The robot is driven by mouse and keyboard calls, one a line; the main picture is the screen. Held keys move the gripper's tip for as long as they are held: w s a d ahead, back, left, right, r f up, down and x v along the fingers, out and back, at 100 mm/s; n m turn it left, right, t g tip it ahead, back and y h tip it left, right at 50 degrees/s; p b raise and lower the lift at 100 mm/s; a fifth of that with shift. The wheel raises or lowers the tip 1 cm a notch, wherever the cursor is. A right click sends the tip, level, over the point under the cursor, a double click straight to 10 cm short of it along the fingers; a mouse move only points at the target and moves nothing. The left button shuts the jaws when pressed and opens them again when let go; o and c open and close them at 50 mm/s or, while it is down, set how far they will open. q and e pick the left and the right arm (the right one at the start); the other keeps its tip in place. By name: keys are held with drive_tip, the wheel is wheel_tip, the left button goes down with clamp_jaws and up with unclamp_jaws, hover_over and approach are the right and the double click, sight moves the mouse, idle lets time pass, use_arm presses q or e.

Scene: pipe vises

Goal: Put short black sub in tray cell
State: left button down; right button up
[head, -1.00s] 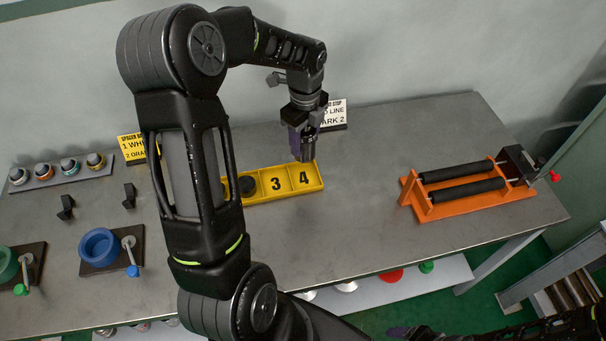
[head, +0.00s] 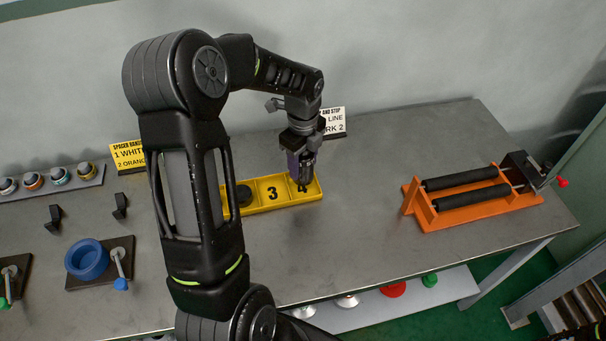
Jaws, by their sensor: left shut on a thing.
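The yellow tray (head: 285,204) lies on the metal bench, with its cell marked 3 empty. A round black piece (head: 243,195) sits in the cell left of the 3, partly hidden by my left arm. My left gripper (head: 303,184) points down at the tray's right end cell, and its fingers cover that cell's number. It is shut on a small dark piece, seemingly the short black sub, mostly hidden by the fingers. I cannot tell whether the piece touches the cell floor.
An orange roller stand (head: 470,197) stands at the right of the bench. A blue ring vise (head: 87,259) and a rack of several ringed pieces (head: 48,181) are at the left. Sign cards (head: 128,157) stand behind the tray. The bench between tray and roller stand is clear.

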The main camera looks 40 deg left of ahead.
sight(303, 173)
use_arm(q)
drive_tip(key=shift+f+b, duration=1.4)
drive_tip(key=shift+f, duration=0.45)
drive_tip(key=shift+f, duration=0.2)
drive_tip(key=c, duration=0.6)
unclamp_jaws()
drive_tip(key=shift+r, duration=0.15)
wheel_tip(303, 173, up, 11)
drive_tip(key=p, duration=0.8)
drive_tip(key=shift+r+p, duration=0.3)
drive_tip(key=shift+r, duration=0.25)
